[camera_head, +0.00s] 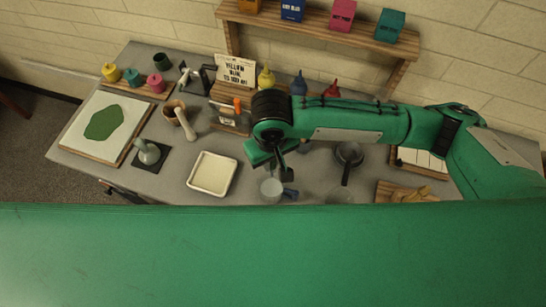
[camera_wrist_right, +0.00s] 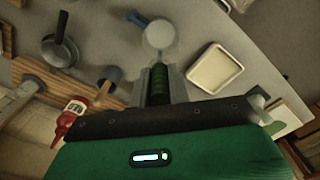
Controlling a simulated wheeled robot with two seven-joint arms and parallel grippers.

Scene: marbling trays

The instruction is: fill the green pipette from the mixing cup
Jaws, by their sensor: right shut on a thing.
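My right gripper (camera_head: 270,158) reaches down over the table in the head view, its jaws partly hidden by the wrist. In the right wrist view the gripper (camera_wrist_right: 159,84) is shut on the dark green pipette (camera_wrist_right: 159,80), which sits between the two grey fingers. The pale, see-through mixing cup (camera_wrist_right: 159,35) is just beyond the fingertips there. In the head view the cup (camera_head: 271,190) stands just below the gripper. I cannot tell whether the pipette's tip is inside the cup. My left gripper is not in view.
A cream tray (camera_head: 212,174) lies left of the cup. A blue object (camera_head: 290,193) is close to the cup's right. A dark pan (camera_head: 349,154) stands further right. Colored bottles, including a red one (camera_wrist_right: 70,118), stand at the back. A wooden shelf (camera_head: 330,37) hangs behind.

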